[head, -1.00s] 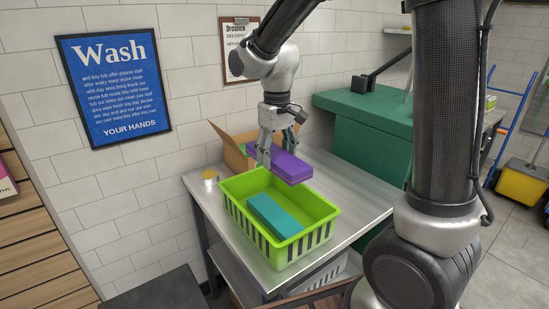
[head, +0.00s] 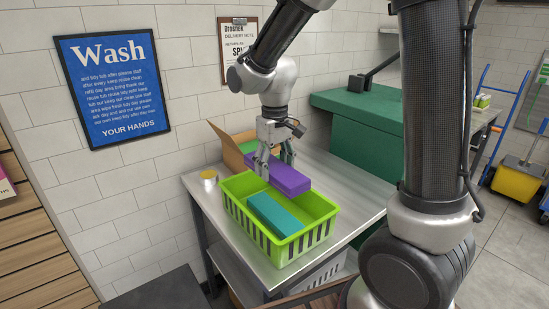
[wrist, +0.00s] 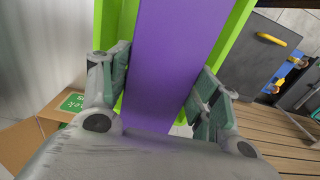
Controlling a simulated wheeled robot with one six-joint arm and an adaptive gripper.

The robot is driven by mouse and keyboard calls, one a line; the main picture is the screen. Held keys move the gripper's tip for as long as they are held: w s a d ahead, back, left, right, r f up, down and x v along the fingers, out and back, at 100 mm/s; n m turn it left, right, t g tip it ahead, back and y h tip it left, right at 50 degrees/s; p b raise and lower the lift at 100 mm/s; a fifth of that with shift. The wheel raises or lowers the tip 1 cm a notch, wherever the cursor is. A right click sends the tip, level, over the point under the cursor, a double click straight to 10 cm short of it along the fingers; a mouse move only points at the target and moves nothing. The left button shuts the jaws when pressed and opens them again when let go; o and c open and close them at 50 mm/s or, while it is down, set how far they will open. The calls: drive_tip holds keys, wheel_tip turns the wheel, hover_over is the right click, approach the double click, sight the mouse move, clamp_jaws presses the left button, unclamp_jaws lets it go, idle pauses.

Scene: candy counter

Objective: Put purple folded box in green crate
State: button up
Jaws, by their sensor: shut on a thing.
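The purple folded box (head: 289,178) is held by my gripper (head: 275,163), which is shut on it from above. The purple folded box fills the middle of the wrist view (wrist: 170,65), with a finger on each side of it. The green crate (head: 290,248) stands on the metal table, its far rim partly hidden by the purple box. The purple box is over the back part of the crate; its exact height above the rim is hard to tell. A teal box (head: 274,214) lies inside the crate, toward the front.
An open cardboard box (head: 232,152) stands behind the crate against the wall. A small tin (head: 209,178) sits to the left. A large green block (head: 358,118) is at the back right of the metal table (head: 350,200).

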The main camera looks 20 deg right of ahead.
hover_over(275, 212)
drive_tip(key=shift+w+f, duration=0.1)
drive_tip(key=shift+f, duration=4.85)
drive_tip(key=shift+f, duration=0.3)
drive_tip(key=shift+f, duration=1.15)
drive_tip(key=o, duration=0.9)
drive_tip(key=shift+r, duration=6.05)
